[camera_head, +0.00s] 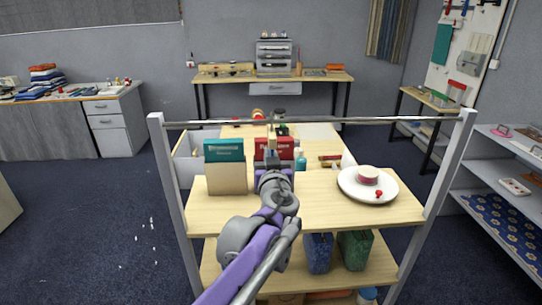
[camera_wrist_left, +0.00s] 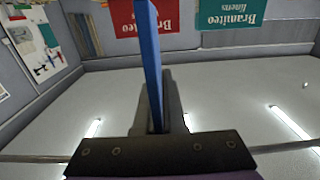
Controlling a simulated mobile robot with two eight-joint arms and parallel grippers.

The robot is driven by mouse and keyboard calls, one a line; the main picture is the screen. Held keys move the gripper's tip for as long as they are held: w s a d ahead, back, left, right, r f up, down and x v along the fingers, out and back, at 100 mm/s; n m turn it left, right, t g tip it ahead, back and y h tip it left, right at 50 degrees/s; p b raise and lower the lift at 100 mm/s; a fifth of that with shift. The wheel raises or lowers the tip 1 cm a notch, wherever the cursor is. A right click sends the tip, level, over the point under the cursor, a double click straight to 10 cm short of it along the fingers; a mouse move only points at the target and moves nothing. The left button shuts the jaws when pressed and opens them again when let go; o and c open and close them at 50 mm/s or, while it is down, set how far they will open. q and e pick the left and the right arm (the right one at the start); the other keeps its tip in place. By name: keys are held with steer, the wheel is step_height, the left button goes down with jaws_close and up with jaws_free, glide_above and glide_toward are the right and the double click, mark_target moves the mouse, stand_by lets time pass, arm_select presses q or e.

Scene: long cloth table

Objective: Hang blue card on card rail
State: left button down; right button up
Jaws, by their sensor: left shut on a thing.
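The card rail (camera_head: 370,119) is a thin metal bar across the white frame above the cart's top shelf. My left gripper (camera_head: 273,168) is raised at the middle of the frame, below the bar's height in the picture. It is shut on the blue card (camera_wrist_left: 151,60), which shows edge-on as a narrow upright strip in the left wrist view. In the head view the card is only a thin dark strip in front of the red card, so its face is hidden. I cannot tell whether it touches the rail. My right gripper is not in view.
A white plate (camera_head: 350,190) with a pink roll (camera_head: 368,174) sits on the right of the wooden shelf (camera_head: 320,213). White frame posts (camera_head: 170,185) bound both sides.

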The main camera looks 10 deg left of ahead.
arm_select(q)
steer(key=shift+w+f, duration=0.2)
steer(key=shift+f, duration=0.05)
steer(key=shift+s, duration=0.1)
steer(key=c, duration=1.4)
jaws_free()
steer(key=o, duration=0.5)
